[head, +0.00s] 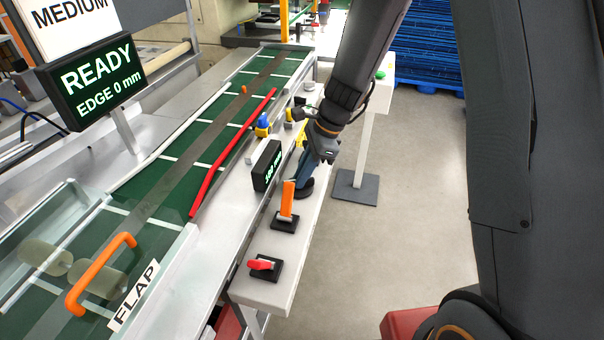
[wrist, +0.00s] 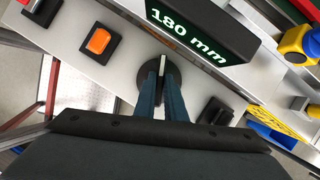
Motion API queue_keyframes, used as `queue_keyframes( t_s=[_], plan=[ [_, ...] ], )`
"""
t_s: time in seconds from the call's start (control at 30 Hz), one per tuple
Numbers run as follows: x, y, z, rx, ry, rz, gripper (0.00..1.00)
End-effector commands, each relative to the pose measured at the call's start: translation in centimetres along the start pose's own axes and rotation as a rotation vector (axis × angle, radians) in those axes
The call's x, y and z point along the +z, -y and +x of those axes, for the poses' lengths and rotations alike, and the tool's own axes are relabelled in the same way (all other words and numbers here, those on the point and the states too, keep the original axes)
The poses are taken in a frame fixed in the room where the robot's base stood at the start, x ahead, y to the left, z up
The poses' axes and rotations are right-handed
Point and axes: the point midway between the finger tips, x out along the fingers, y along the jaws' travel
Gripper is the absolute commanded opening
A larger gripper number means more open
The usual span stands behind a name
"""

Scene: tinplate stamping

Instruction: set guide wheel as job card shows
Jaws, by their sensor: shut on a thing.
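The guide wheel (wrist: 176,86) is a small dark round wheel with a white mark, on the pale control ledge beside the conveyor. My gripper (wrist: 163,82) is shut on it, and its two blue fingers hide part of the wheel. In the head view my gripper (head: 304,182) reaches down to the ledge, and the wheel shows dark beneath it. The black display (wrist: 190,30) beside the wheel reads 180 mm; it also shows in the head view (head: 267,165). The card (head: 68,20) at the top left reads MEDIUM; its upper part is cut off.
A sign (head: 95,83) reads READY, EDGE 0 mm. An orange lever (head: 287,198) and a red switch (head: 262,264) stand on the ledge near the wheel. A red rail (head: 232,152) runs along the green conveyor. A clear flap with an orange handle (head: 98,275) covers the near belt.

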Motion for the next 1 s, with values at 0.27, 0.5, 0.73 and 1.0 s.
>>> queue_keyframes(
  t_s=[0.27,0.5,0.73,1.0],
  plan=[
    [0.09,0.29,-0.07,0.099,0.001,-0.242,0.0],
    [0.12,0.43,-0.02,0.188,0.0,-0.453,0.0],
    [0.23,0.6,0.04,0.27,0.0,-0.654,0.0],
    [0.38,0.71,0.1,0.354,0.0,-0.858,0.0]
  ],
)
